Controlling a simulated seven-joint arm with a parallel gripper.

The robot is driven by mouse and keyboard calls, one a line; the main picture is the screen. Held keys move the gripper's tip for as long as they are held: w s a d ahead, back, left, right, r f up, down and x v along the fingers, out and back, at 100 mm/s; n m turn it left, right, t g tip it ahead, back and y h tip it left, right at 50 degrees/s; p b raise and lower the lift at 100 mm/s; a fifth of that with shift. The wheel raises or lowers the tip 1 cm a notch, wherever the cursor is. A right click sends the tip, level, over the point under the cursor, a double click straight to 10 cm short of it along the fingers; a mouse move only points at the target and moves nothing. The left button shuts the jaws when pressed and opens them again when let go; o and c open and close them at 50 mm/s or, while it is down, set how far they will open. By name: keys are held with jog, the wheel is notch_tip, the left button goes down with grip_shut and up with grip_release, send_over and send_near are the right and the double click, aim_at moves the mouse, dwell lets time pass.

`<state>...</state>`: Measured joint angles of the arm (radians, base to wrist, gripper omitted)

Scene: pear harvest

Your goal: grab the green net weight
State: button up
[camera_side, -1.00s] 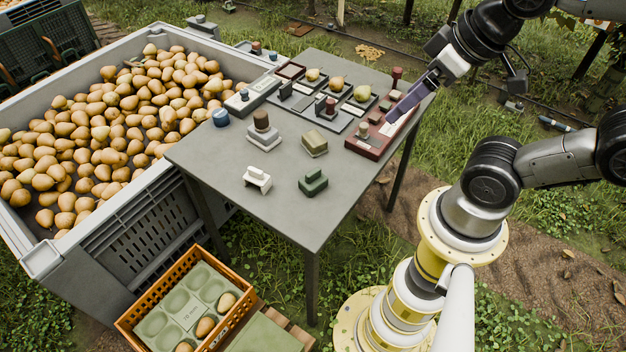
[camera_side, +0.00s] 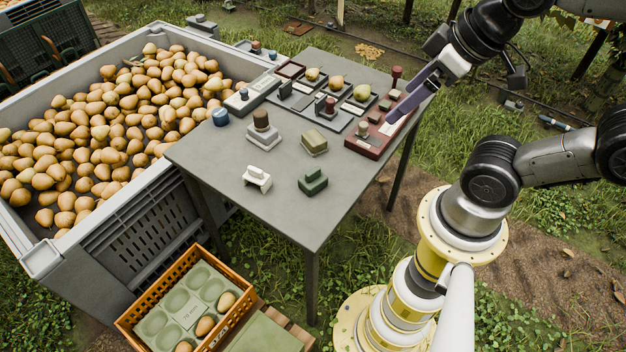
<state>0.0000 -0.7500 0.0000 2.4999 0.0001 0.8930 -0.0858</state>
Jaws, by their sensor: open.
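The green net weight (camera_side: 313,182) is a small dark green block with a raised grip on top. It stands on the near part of the grey table (camera_side: 262,205), close to its front right edge, and nothing touches it. My gripper (camera_side: 397,112) is open, with purple fingers pointing down and left. It is over the dark red tray (camera_side: 366,147) at the table's right side, behind and to the right of the green weight and clearly apart from it. I cannot tell whether the fingertips touch anything in the tray.
A white weight (camera_side: 257,179) stands left of the green one. An olive block (camera_side: 313,143) and a brown-topped stamp (camera_side: 262,128) stand behind them. Pears sit on a grey tray (camera_side: 335,121) farther back. A large pear bin (camera_side: 110,215) adjoins the table's left side.

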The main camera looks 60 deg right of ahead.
jog(key=w+r+n, duration=0.2)
jog(key=w+n, duration=0.3)
jog(key=n+g, duration=0.6)
jog(key=n, duration=0.3)
send_over(313, 170)
notch_tip(313, 170, down, 21)
notch_tip(313, 170, down, 14)
jog(key=shift+r, duration=0.2)
grip_shut()
